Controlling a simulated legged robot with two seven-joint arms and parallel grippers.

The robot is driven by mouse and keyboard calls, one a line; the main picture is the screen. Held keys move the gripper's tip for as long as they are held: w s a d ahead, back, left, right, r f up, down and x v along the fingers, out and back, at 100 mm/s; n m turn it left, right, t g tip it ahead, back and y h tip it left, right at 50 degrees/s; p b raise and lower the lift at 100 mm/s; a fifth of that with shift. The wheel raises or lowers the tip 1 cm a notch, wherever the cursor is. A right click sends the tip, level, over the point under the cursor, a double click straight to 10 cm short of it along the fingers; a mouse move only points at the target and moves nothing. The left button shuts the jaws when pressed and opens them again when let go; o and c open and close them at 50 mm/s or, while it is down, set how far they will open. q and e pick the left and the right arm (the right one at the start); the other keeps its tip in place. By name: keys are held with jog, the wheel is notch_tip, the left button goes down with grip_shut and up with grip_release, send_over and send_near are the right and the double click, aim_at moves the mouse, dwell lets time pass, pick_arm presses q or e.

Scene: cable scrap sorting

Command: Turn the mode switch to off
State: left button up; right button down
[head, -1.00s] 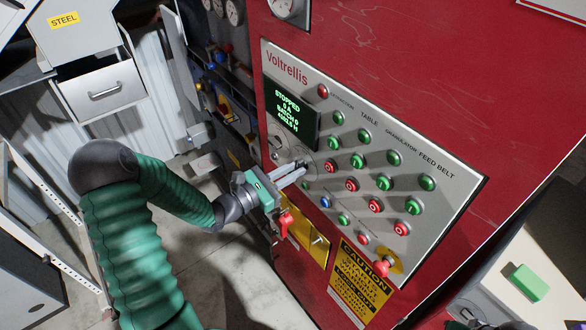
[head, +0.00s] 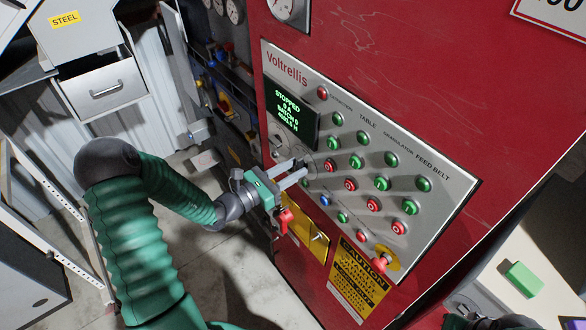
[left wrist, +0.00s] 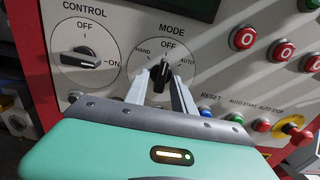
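The mode switch (left wrist: 162,73) is a black knob on the grey panel, with labels HAND, OFF and AUTO around it. Its white mark points up toward OFF in the left wrist view. My left gripper (left wrist: 159,80) is open, with one finger on each side of the knob; whether either touches it I cannot tell. In the head view my left gripper (head: 297,169) reaches the panel's lower left, and its fingers mostly hide the mode switch. No fingers of my right gripper show.
The control switch (left wrist: 85,56) is left of the mode switch, its pointer toward ON. Green and red buttons (head: 357,161) fill the panel to the right. A red knob (head: 381,263) on yellow is below. The display (head: 292,115) reads STOPPED.

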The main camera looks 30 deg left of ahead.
pick_arm(q)
jog(key=shift+o, duration=0.6)
jog(key=shift+a+r, duration=0.1)
jog(key=p+v, duration=0.1)
jog(key=v, duration=0.6)
